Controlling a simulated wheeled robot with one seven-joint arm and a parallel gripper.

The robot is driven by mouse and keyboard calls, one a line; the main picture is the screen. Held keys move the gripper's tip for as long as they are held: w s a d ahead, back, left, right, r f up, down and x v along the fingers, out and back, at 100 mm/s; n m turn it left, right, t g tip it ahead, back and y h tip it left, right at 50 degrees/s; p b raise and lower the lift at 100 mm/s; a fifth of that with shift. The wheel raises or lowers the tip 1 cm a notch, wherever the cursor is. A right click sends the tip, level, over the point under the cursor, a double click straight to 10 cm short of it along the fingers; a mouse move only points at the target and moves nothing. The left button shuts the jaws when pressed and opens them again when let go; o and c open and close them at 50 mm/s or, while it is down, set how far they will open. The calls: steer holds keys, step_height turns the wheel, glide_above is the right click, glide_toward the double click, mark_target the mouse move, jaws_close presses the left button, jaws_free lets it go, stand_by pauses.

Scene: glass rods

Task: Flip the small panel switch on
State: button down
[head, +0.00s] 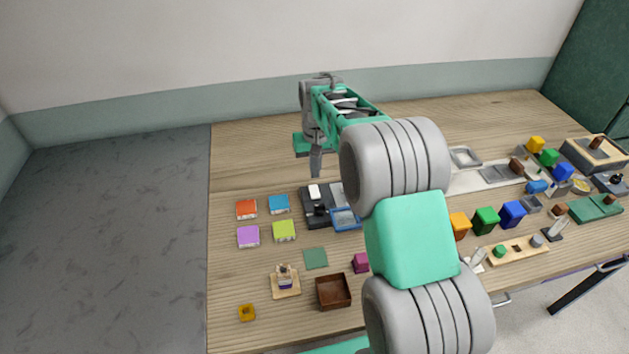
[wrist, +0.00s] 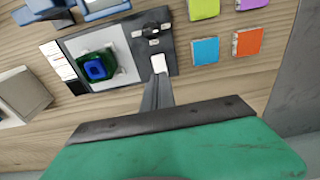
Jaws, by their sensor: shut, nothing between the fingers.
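The dark switch panel (head: 309,213) lies on the table below my gripper (head: 316,172) in the head view. A small white switch piece (head: 314,191) is at its back edge, with a black knob-like part in front of it. In the wrist view the panel (wrist: 137,50) is above the fingers, and the white switch piece (wrist: 158,63) sits just beyond the tips of my gripper (wrist: 160,82). My gripper is shut and empty, pointing down at that piece. I cannot tell whether the tips touch it or which way the switch is set.
Orange (head: 247,209), blue (head: 279,204), purple (head: 248,236) and lime (head: 284,230) blocks lie left of the panel. A blue tray (head: 346,225) is close on its right. My arm hides the table's middle. Bare table lies behind the panel.

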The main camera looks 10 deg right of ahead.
mark_target(314, 187)
step_height(314, 187, up, 6)
steer(key=s+b, duration=0.1)
steer(key=b, duration=0.1)
steer(key=w+b, duration=0.1)
steer(key=b, duration=0.1)
steer(key=shift+w+d+r+t, duration=0.2)
steer(key=shift+d+t, duration=0.05)
steer(key=shift+t, duration=0.15)
steer(key=f+p, duration=0.1)
steer(key=f, duration=0.3)
steer(key=w+f, duration=0.1)
steer(key=f, duration=0.4)
steer(key=w+f+p, duration=0.1)
steer(key=f, duration=0.4)
steer(key=shift+p, duration=0.35)
